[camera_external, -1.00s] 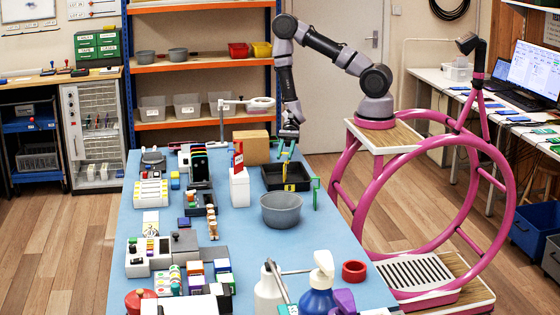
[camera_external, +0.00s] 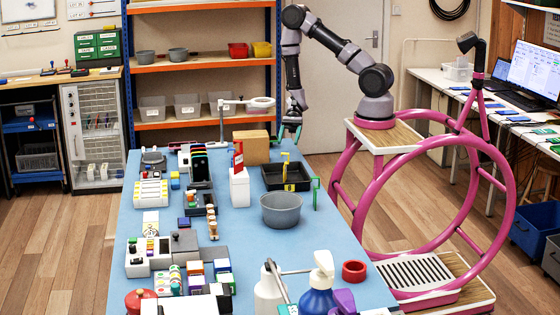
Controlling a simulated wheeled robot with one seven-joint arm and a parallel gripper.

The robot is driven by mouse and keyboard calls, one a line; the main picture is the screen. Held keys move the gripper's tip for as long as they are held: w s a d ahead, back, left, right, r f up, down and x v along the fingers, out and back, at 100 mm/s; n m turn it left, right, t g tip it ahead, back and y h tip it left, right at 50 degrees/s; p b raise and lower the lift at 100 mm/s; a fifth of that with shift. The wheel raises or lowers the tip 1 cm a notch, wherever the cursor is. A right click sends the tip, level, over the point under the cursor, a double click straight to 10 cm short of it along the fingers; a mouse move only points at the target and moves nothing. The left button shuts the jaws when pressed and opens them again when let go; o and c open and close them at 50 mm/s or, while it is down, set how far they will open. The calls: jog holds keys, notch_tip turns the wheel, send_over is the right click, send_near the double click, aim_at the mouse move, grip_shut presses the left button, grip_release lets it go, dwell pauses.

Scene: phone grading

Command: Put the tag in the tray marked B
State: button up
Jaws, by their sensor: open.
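My gripper (camera_external: 291,133) is at the far end of the blue table, above and behind the black tray (camera_external: 269,184). Its green fingertips are spread and I see nothing between them. I cannot read a letter B on any tray. I cannot pick out the tag; at this size it may be in the tray or among the small items on the table.
A grey bowl (camera_external: 281,211) stands in front of the tray, and a cardboard box (camera_external: 251,147) stands behind it to the left. A white holder (camera_external: 239,188) with a red piece is left of the tray. The table's left side is crowded. A lamp (camera_external: 262,103) stands near the gripper.

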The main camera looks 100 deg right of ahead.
jog(key=shift+v, duration=1.7)
jog(key=s+a+r+n+h, duration=0.2)
jog(key=r+n, duration=0.4)
jog(key=r, duration=0.6)
jog(key=s+a+r+n+t+h, duration=0.1)
jog(key=s+r+n+h, duration=0.4)
jog(key=r, duration=0.6)
jog(key=s+a+r+n+t+h, duration=0.1)
jog(key=s+a+r+n+h, duration=0.2)
jog(key=r+n, duration=0.4)
notch_tip(320, 180, up, 6)
jog(key=shift+s+a+f, duration=0.2)
jog(key=shift+s, duration=0.25)
